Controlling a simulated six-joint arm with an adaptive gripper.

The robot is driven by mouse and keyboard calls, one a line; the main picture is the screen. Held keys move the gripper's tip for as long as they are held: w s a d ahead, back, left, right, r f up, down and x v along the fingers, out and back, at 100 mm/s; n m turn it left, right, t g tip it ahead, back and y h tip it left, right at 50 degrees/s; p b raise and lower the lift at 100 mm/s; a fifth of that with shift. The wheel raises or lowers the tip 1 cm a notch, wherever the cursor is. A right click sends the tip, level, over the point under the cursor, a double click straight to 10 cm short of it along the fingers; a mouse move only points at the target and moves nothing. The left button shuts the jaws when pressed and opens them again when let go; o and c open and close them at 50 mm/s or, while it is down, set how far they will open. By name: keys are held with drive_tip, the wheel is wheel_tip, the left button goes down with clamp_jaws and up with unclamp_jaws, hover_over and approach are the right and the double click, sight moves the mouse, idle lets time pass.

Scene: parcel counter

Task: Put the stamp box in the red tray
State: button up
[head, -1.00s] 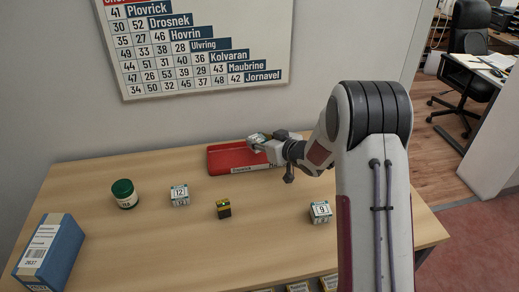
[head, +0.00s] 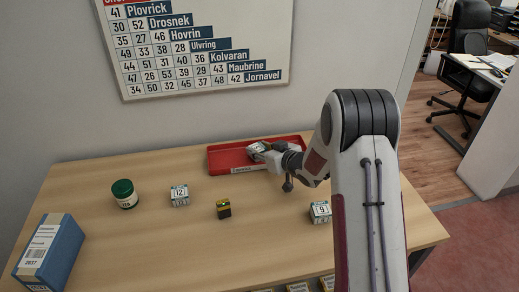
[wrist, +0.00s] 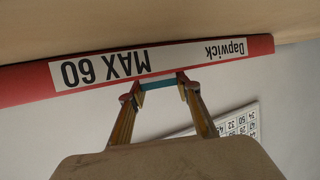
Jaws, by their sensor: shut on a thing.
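The red tray (head: 224,158) lies at the back of the counter. Its labelled front wall (wrist: 22,87) shows upside down in the wrist view, reading "Dapwick MAX 60". My gripper (head: 260,149) is over the middle of the tray, with its tips near tray height. It is shut on a small box; only a teal edge of this box (wrist: 163,84) shows between the fingertips in the wrist view. The box is mostly hidden by the fingers, so I cannot tell whether it touches the tray floor. The tray's right part is partly behind my arm.
On the counter stand a green-lidded jar (head: 124,194), a white box marked 12 (head: 180,195), a small black-and-yellow box (head: 223,209), a white box marked 9 (head: 320,212) and a blue parcel (head: 52,255). A number chart (head: 200,50) hangs on the wall. The tray's left part is clear.

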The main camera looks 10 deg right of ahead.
drive_tip(key=shift+f, duration=0.15)
drive_tip(key=o, duration=1.1)
drive_tip(key=shift+r, duration=0.2)
drive_tip(key=shift+v, duration=6)
drive_tip(key=shift+d+r, duration=0.1)
